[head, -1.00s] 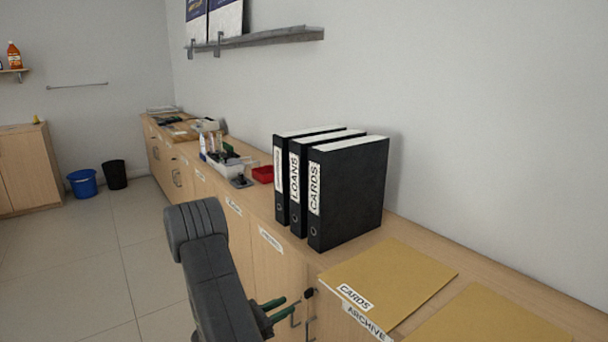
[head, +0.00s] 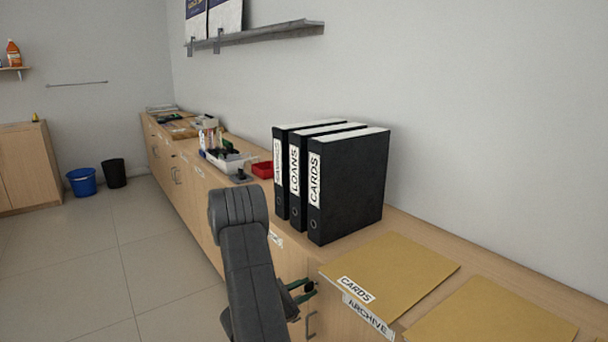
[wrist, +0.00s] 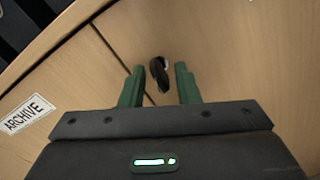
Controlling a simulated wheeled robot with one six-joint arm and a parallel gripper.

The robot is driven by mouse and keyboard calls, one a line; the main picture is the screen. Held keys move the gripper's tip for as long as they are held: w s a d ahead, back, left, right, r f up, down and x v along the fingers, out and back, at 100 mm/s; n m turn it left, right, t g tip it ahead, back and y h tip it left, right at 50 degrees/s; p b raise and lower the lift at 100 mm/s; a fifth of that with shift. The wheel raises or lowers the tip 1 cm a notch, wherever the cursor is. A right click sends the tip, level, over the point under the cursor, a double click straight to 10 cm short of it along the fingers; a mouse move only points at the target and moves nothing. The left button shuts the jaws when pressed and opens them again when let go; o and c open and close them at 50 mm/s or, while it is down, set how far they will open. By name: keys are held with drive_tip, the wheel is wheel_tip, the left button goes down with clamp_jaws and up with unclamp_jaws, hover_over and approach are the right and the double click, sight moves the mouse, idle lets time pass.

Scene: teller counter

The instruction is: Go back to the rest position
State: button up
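My gripper (wrist: 160,85) shows in the wrist view with its two green fingers apart and nothing held between them. Beyond the gap is a small dark knob or handle (wrist: 159,74) on the wooden cabinet front; I cannot tell how far it is from the fingertips. In the head view my gripper (head: 303,292) is low in front of the cabinet doors, partly hidden behind my dark arm.
Black binders (head: 346,188) stand on the long counter (head: 420,229), with yellow folders (head: 390,275) nearer. A white tray (head: 228,160) and a red tray (head: 263,169) lie farther back. Open floor (head: 70,270) is at left.

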drive_tip(key=m+b, duration=0.1)
drive_tip(key=m, duration=0.4)
drive_tip(key=shift+m, duration=0.4)
drive_tip(key=m, duration=0.5)
drive_tip(key=shift+m+p, duration=0.3)
drive_tip(key=shift+p, duration=0.1)
